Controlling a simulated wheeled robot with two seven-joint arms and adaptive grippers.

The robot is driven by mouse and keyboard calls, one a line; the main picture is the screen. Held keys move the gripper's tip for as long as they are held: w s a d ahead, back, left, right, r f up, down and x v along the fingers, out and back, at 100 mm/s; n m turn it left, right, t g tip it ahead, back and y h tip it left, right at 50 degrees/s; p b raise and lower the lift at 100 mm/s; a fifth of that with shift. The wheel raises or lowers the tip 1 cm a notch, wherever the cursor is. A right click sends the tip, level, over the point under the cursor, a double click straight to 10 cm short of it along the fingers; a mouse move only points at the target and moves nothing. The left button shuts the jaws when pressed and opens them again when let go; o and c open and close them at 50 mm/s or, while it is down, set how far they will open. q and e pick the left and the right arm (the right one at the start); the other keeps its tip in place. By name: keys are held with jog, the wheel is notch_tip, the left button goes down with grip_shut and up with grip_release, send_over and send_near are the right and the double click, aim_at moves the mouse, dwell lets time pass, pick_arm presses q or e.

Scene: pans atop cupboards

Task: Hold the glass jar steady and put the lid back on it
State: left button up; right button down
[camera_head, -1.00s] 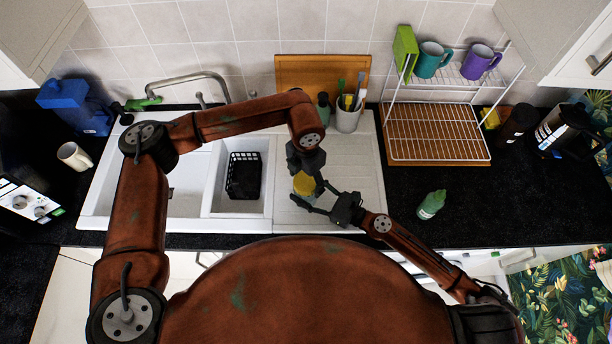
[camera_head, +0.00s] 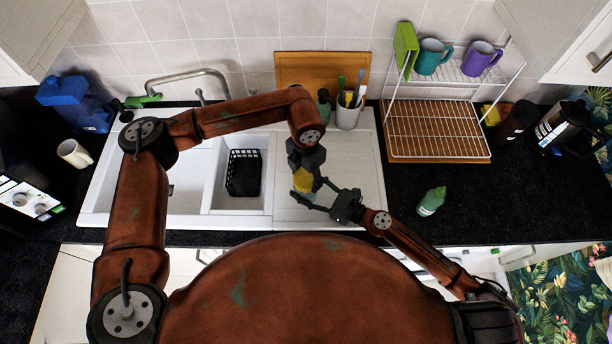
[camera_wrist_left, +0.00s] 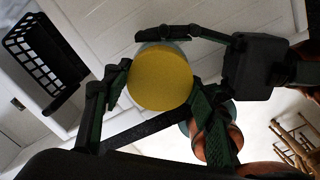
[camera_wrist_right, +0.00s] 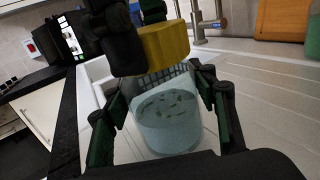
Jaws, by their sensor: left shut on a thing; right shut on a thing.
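The lid is a thick yellow disc (camera_head: 303,181), also seen from above in the left wrist view (camera_wrist_left: 160,78). My left gripper (camera_head: 308,166) is shut on the lid from above. The glass jar (camera_wrist_right: 168,122) is clear, bluish and upright, with small dark pieces inside. My right gripper (camera_wrist_right: 165,112) is shut around its sides. In the right wrist view the lid (camera_wrist_right: 163,48) is above the jar's rim with a visible gap between them. In the head view the jar is mostly hidden under the lid and the grippers.
The jar is over the white sink's draining board (camera_head: 355,170). A black basket (camera_head: 244,173) stands in the small basin to the left. A utensil cup (camera_head: 348,117) is behind, a dish rack (camera_head: 437,135) to the right, and a green bottle (camera_head: 431,201) on the dark counter.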

pick_arm(q)
jog(key=o, duration=1.4)
notch_tip(320, 180, up, 12)
pick_arm(e)
jog(key=c, duration=0.7)
grip_release()
jog(key=shift+c, duration=0.2)
